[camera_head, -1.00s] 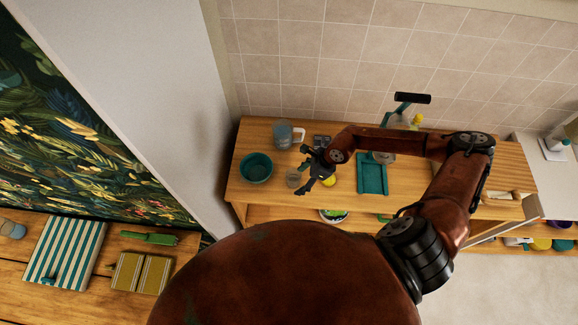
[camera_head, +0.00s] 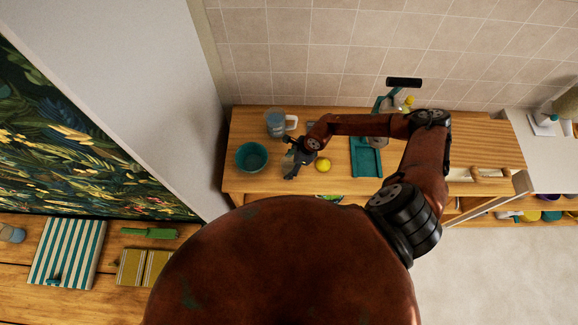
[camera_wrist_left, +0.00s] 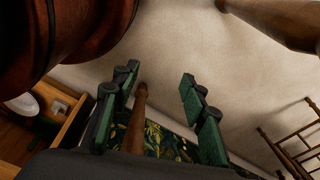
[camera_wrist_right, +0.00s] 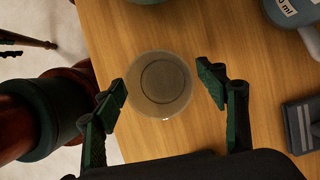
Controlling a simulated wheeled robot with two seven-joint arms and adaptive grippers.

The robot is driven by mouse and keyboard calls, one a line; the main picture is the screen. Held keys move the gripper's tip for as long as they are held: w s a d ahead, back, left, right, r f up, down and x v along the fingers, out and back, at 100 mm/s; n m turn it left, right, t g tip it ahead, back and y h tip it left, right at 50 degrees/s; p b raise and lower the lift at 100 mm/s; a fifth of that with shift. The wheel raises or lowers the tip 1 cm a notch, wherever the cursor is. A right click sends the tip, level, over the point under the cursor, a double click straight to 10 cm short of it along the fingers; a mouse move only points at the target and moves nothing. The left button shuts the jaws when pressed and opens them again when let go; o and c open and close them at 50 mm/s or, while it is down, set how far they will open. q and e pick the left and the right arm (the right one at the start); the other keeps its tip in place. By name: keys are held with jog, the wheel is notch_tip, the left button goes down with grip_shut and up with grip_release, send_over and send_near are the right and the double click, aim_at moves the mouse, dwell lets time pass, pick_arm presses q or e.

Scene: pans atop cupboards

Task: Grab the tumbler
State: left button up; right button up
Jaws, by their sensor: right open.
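The tumbler (camera_wrist_right: 160,84) is a clear, round glass seen from above on the wooden counter in the right wrist view. My right gripper (camera_wrist_right: 162,85) is open, with one finger at each side of the tumbler in that view. I see no clear contact. In the head view my right gripper (camera_head: 291,168) hides most of the tumbler, between the teal bowl and the yellow lemon. My left gripper (camera_wrist_left: 160,80) is open and empty in the left wrist view, away from the counter. It is not visible in the head view.
The teal bowl (camera_head: 252,157) stands left of my right gripper. A measuring jug (camera_head: 276,123) with a white handle is behind it. The lemon (camera_head: 323,165) and a teal tray (camera_head: 366,160) lie to the right. A tiled wall (camera_head: 330,60) bounds the counter's back.

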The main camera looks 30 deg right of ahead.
jog(key=shift+w+f, duration=0.1)
jog(key=c, duration=1.4)
pick_arm(q)
jog(key=shift+s+d+f, duration=0.1)
jog(key=shift+s, duration=0.6)
